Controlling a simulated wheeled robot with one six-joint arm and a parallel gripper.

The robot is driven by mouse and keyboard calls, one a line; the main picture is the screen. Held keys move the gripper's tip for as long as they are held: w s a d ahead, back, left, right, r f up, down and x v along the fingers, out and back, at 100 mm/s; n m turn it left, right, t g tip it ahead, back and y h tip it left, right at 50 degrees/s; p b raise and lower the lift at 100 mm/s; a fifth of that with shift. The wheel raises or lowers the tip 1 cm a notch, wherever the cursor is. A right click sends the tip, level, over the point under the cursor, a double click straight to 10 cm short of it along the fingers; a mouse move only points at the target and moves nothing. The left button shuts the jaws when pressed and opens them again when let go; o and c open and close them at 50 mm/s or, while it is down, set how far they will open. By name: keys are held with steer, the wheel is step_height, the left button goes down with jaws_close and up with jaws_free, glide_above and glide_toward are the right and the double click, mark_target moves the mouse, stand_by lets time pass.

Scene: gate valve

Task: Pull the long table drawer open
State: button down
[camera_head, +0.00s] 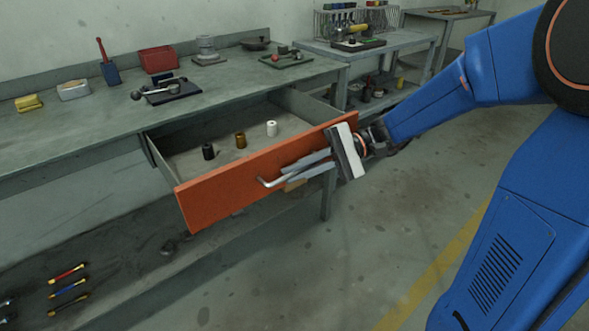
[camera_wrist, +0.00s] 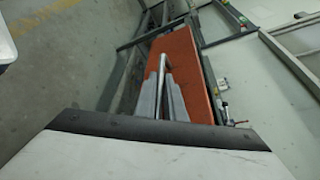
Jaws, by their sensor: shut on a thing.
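The long table drawer (camera_head: 245,185) has an orange front and stands pulled out from under the grey workbench (camera_head: 60,140). In the wrist view its orange front (camera_wrist: 190,70) runs away from me. A grey bar handle (camera_head: 272,183) is fixed to the front. My gripper (camera_head: 300,167) is at the drawer front, its two grey fingers shut on the handle. In the wrist view the fingers (camera_wrist: 163,95) lie on both sides of the handle bar. Inside the drawer are a black spool (camera_head: 208,151), a brown spool (camera_head: 240,140) and a white spool (camera_head: 271,128), all upright.
Tools, a red bin (camera_head: 158,59) and small parts stand on the bench top. A lower shelf (camera_head: 110,270) holds several coloured tools. A second bench (camera_head: 385,48) stands behind at right. The floor (camera_head: 370,230) before the drawer is clear.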

steer(key=c, duration=2.1)
jaws_free()
steer(key=shift+w+d, duration=0.1)
steer(key=shift+d, duration=0.05)
steer(key=v, duration=1.7)
steer(key=s+a+f+t+h, duration=0.1)
steer(key=s+f+h, duration=0.25)
steer(key=s, duration=0.25)
steer(key=s+a+f+t+h, duration=0.1)
steer(key=s+f+h, duration=0.1)
steer(key=s+h, duration=0.3)
steer(key=s+d+f+n+t+h, duration=0.1)
steer(key=s+d+t+h, duration=0.1)
steer(key=s+d, duration=0.1)
steer(key=s+d+n+t+h, duration=0.1)
steer(key=s+d+t+h, duration=0.1)
steer(key=s+d, duration=0.1)
steer(key=s+d+f+n+t+h, duration=0.1)
steer(key=s+d+t+h, duration=0.1)
steer(key=s+d+t, duration=0.1)
steer(key=shift+f+h, duration=0.25)
steer(key=shift+f, duration=0.1)
